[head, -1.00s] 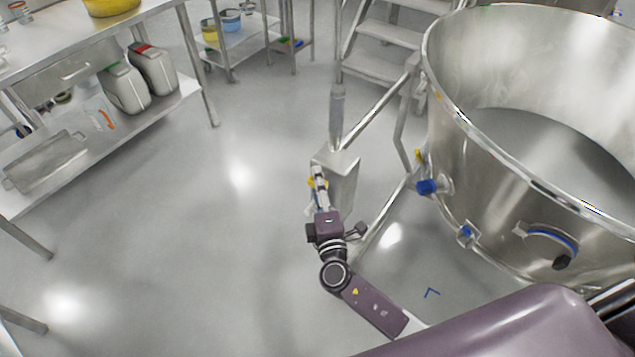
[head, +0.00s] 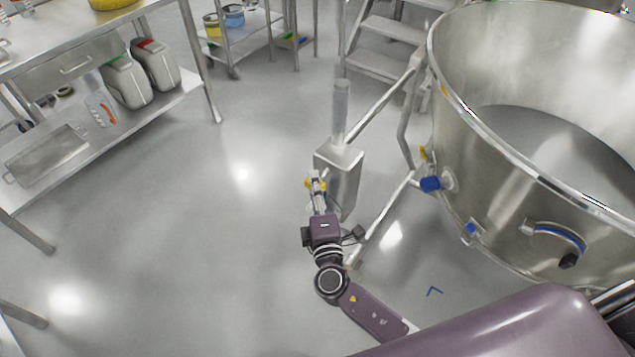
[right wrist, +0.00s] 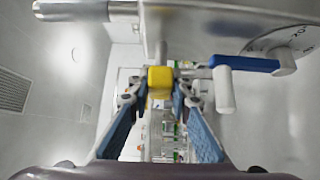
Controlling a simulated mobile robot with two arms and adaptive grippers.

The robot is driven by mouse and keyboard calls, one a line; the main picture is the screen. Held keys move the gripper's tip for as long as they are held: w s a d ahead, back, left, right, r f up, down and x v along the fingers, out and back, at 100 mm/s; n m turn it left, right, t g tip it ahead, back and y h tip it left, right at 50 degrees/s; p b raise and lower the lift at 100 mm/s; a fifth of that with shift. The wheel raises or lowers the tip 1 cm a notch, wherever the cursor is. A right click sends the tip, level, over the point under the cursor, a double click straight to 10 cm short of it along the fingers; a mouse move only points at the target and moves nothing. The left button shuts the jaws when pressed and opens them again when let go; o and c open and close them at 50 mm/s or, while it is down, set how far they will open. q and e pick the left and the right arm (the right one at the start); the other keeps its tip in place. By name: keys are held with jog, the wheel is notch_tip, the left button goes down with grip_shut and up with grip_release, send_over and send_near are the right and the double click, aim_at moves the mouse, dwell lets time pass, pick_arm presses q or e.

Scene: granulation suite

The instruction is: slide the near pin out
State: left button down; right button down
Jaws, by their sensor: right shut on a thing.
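My right gripper (head: 316,184) is beside the left side of the steel block (head: 341,166) on the trolley frame. In the right wrist view its two fingertips (right wrist: 160,84) are closed on the yellow head of the near pin (right wrist: 160,76). In the head view small yellow parts show at the fingertips. The steel block fills the upper part of the wrist view, just behind the yellow head. My left gripper is not in view.
The large steel bowl (head: 474,165) stands at the right, with a blue-capped fitting (head: 430,184) on its wall. Steel steps (head: 380,62) are behind the frame. A bench with a lower shelf (head: 150,108) stands at the left. The floor between is clear.

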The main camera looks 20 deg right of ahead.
jog(key=c, duration=1.8)
grip_release()
jog(key=shift+s+a, duration=0.2)
jog(key=shift+o, duration=0.2)
jog(key=s+a, duration=0.1)
jog(key=s, duration=1.1)
jog(key=shift+a, duration=0.25)
